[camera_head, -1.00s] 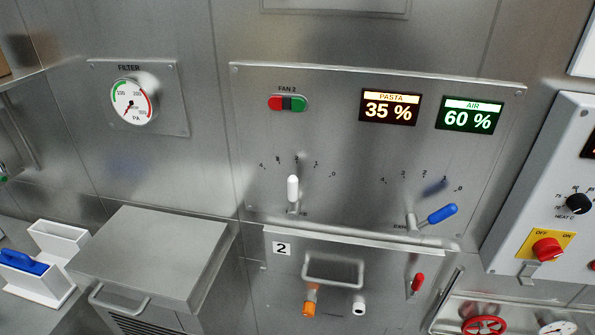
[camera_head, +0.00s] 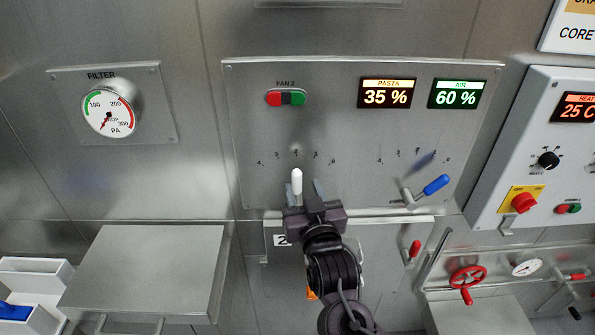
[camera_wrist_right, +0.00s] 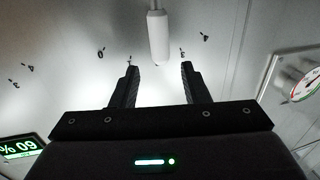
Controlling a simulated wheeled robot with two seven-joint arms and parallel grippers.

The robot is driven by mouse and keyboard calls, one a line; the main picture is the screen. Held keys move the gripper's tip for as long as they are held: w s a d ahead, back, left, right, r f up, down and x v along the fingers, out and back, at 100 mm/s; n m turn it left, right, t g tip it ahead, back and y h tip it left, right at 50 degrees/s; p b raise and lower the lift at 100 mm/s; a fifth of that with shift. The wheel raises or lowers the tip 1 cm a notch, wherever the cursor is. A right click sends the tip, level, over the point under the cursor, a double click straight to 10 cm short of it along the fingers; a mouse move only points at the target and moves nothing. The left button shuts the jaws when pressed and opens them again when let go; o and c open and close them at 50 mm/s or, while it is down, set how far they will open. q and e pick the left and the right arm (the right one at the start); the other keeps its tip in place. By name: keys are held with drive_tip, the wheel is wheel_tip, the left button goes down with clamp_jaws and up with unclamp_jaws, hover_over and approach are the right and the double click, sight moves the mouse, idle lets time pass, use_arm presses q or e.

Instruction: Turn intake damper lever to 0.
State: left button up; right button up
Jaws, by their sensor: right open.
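The intake damper lever is the white-handled lever (camera_head: 297,181) on the steel panel, pointing upward at about the 2 of its 4-to-0 scale; 0 is at the right end. Its pivot and label are hidden behind my right gripper (camera_head: 305,190). That gripper is open, with its fingers pointing up at the panel around the lever's lower part. In the right wrist view the white handle (camera_wrist_right: 158,38) shows between and just beyond the open fingertips (camera_wrist_right: 159,70), with no clear contact. My left gripper is not in view.
A blue-handled lever (camera_head: 436,185) is to the right on the same panel (camera_head: 345,72), pointing up and right. Displays read PASTA 35 % (camera_head: 387,94) and AIR 60 % (camera_head: 457,95). A hatch with a red lever (camera_head: 414,249) lies below. A steel box (camera_head: 145,270) stands lower left.

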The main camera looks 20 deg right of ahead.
sight(298, 176)
drive_tip(key=w, duration=0.2)
drive_tip(key=w+p, duration=0.1)
drive_tip(key=w, duration=0.2)
drive_tip(key=shift+w+d+r+p, duration=0.1)
drive_tip(key=shift+w+d+p, duration=0.1)
drive_tip(key=shift+w+p, duration=0.1)
drive_tip(key=shift+w, duration=0.4)
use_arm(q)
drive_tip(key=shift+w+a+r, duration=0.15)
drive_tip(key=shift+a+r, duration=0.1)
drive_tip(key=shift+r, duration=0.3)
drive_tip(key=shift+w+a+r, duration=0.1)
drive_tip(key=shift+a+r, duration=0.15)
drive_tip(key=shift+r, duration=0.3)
use_arm(e)
drive_tip(key=shift+c, duration=0.2)
clamp_jaws()
